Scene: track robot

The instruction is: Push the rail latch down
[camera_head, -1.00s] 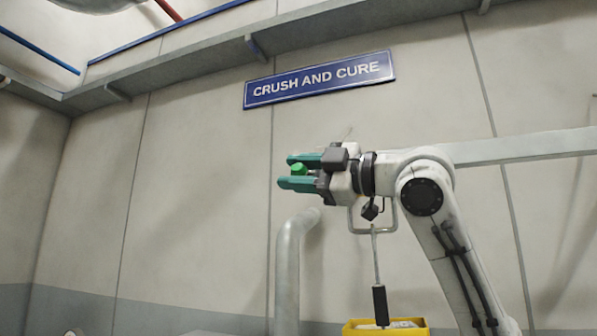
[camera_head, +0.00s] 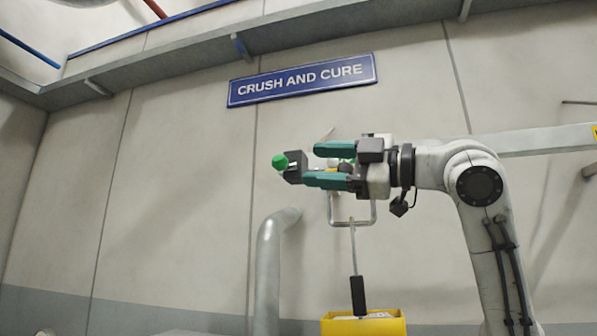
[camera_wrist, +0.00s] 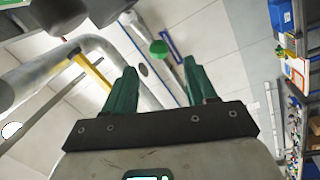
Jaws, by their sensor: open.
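A green knob (camera_head: 280,161) with a dark block (camera_head: 294,168) beside it stands left of my fingertips in the head view; it looks like the latch's handle, but I cannot be sure. My gripper (camera_head: 312,165) is open, its teal fingers pointing left, one above the other. The lower fingertip overlaps the dark block in the picture; I cannot tell whether they touch. Between the fingers are small pale, green and yellow parts that I cannot make out. In the wrist view, a green knob (camera_wrist: 159,47) on a grey rod shows between and beyond my open fingers (camera_wrist: 160,68).
A metal pipe (camera_head: 268,265) rises below left of my gripper. A rod with a black handle (camera_head: 358,295) hangs from a grey bracket above a yellow box (camera_head: 363,325). A blue sign (camera_head: 302,80) is on the wall. Shelves with goods (camera_wrist: 300,70) stand right in the wrist view.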

